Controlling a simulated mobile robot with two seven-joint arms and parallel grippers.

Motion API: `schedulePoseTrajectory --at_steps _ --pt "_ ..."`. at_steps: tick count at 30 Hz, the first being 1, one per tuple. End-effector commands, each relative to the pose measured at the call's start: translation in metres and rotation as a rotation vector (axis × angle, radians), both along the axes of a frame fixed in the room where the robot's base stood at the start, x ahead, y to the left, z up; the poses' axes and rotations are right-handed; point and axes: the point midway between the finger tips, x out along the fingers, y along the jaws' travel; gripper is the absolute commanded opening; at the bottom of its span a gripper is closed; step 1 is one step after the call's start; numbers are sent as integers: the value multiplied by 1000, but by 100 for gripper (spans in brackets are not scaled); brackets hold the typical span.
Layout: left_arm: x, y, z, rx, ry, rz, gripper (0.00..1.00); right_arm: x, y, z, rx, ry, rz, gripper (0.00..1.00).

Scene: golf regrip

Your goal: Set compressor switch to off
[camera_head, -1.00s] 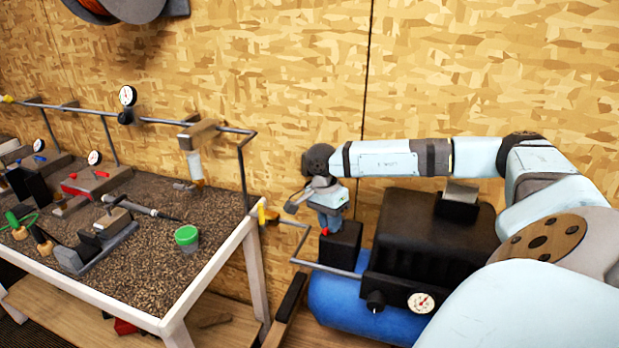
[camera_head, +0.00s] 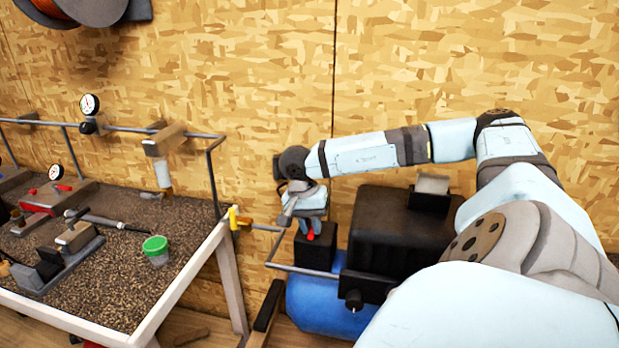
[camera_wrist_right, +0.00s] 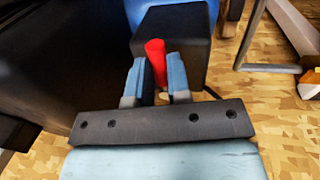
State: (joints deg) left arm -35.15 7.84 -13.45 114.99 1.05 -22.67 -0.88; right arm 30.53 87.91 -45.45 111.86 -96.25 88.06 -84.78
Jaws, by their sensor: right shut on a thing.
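The compressor has a blue tank (camera_head: 322,309) and a black body (camera_head: 375,233), and stands on the floor to the right of the workbench. Its black switch box (camera_head: 317,249) carries a red switch lever (camera_head: 310,236), which also shows in the right wrist view (camera_wrist_right: 156,55). My right gripper (camera_head: 310,226) is over the box, pointing down. In the right wrist view its two blue fingers (camera_wrist_right: 160,78) stand on either side of the red lever and are shut on it. The lever's lower part is hidden between the fingers. My left gripper is not in view.
The workbench (camera_head: 190,285) on the left holds a green-lidded cup (camera_head: 156,249), a clamp tool and gauges. A metal pipe with a yellow valve handle (camera_head: 233,218) runs from the bench edge to the compressor. The plywood wall is close behind.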

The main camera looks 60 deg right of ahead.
Motion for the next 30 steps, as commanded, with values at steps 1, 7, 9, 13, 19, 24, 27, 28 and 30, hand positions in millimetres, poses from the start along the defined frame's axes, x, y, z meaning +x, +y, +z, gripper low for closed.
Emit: schedulePoseTrajectory --at_steps 1,7,9,13,19,24,27,28,30 --pt "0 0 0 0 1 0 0 1 -1 1 -3 -3 2 0" --pt "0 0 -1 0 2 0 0 1 -1 1 -3 -2 2 0" --pt "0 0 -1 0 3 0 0 1 -1 1 -3 -2 2 29" --pt "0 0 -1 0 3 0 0 0 -1 1 -2 -2 1 43" --pt "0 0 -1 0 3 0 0 0 0 1 -2 -1 0 43" --pt "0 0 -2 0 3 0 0 3 0 12 -2 -3 1 43" --pt "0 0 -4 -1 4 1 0 6 1 30 -2 -5 1 43" --pt "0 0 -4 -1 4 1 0 8 2 36 -2 -4 1 43" --pt "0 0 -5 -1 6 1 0 11 3 52 -2 -6 1 43"
